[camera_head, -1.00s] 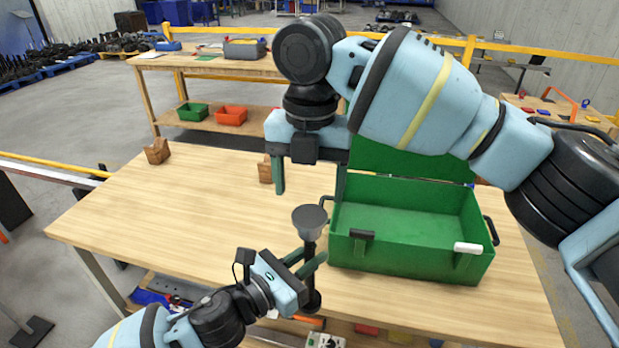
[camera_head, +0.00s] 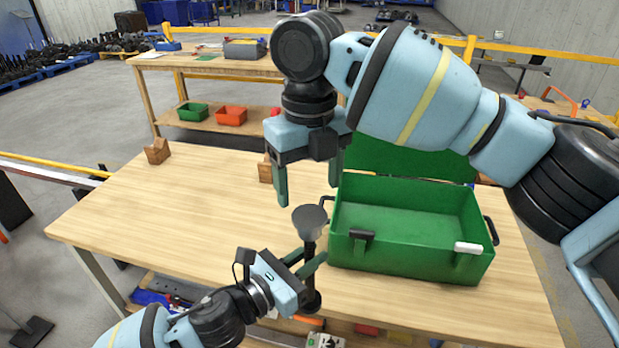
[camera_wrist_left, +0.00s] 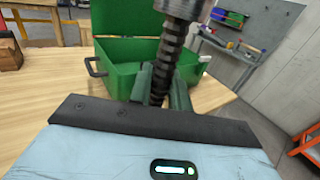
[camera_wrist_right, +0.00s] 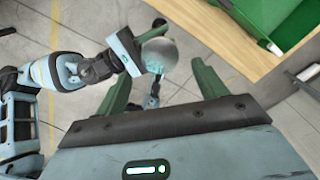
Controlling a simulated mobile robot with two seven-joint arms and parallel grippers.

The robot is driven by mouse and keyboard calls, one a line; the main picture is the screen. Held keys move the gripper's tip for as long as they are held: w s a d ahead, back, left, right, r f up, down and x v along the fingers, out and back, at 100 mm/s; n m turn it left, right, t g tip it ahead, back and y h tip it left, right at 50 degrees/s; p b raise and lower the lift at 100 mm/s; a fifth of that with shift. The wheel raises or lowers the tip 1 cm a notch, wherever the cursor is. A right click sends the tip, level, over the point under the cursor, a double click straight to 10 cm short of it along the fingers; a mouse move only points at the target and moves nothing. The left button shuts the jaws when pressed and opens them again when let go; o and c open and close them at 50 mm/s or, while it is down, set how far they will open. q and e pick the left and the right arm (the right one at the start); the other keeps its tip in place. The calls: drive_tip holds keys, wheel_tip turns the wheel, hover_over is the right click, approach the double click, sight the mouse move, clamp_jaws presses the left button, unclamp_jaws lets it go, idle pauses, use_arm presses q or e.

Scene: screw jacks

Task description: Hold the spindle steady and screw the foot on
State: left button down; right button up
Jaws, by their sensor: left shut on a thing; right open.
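The spindle (camera_head: 307,248) is a dark threaded rod, upright, with a round dark knob at its lower end. My left gripper (camera_head: 313,266) is shut on the spindle from the left; the thread shows between its fingers in the left wrist view (camera_wrist_left: 168,65). The foot (camera_head: 309,217), a grey flared disc, sits at the top of the spindle; how far it is threaded cannot be told. My right gripper (camera_head: 309,192) is open and points down above the foot. The right wrist view shows the foot (camera_wrist_right: 160,55) between the open fingers, apart from them, hiding most of the spindle.
A green open box (camera_head: 405,265) with its lid raised stands on the wooden table (camera_head: 190,215), just right of the spindle. Small wooden blocks (camera_head: 157,151) stand toward the back. The table's left half is mostly clear. The spindle is near the front edge.

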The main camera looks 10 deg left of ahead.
sight(310, 215)
drive_tip(key=shift+f, duration=3.95)
